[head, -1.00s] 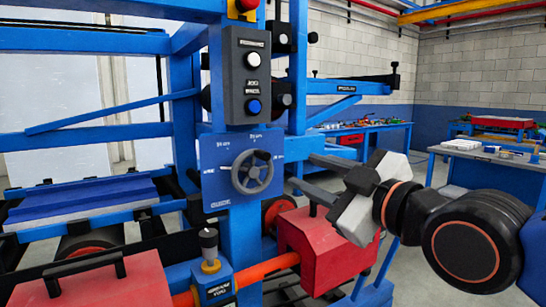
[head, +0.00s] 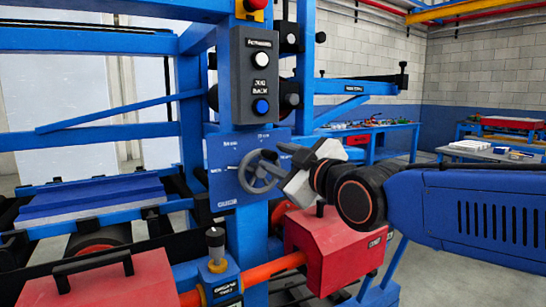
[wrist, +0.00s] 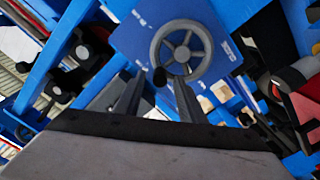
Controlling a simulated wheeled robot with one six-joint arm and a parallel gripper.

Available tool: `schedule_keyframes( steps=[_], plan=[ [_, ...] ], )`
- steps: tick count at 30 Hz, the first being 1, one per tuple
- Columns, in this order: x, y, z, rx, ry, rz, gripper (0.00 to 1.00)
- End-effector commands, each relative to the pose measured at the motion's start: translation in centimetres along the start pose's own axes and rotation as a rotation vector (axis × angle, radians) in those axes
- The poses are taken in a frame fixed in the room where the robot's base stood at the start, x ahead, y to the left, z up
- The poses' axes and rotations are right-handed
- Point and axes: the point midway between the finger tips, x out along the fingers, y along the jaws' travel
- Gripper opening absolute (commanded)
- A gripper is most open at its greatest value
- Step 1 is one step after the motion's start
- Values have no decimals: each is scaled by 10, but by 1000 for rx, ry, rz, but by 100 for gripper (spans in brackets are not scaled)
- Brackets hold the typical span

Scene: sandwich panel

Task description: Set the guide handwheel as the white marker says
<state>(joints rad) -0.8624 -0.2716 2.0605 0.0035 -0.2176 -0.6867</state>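The guide handwheel (head: 242,178) is a grey spoked wheel with a dark knob on a blue plate (head: 222,152) marked GUIDE. Small white ticks and lettering show on the plate's left and top; the left label looks like BACK. The handwheel also shows in the wrist view (wrist: 204,42), ahead of the fingers, its knob (wrist: 160,77) at the lower left of its rim. My gripper (head: 284,157) is at the wheel's right side, its fingers partly overlapping the plate. In the wrist view my gripper (wrist: 160,82) is open, its fingers apart, with the knob appearing between their tips. Contact cannot be told.
A button box (head: 255,76) is on the post above the plate. A red box (head: 325,238) and an orange roller (head: 272,268) lie below. A black-knobbed post (head: 215,243) stands at lower left. Open floor and benches lie to the right.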

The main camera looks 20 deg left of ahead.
Motion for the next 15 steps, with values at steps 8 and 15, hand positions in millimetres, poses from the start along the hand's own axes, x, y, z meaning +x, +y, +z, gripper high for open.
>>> schedule_keyframes(
  steps=[8,15],
  plan=[
    [20,0,0,0,1,0,36],
    [22,0,0,0,1,0,36]
  ],
)
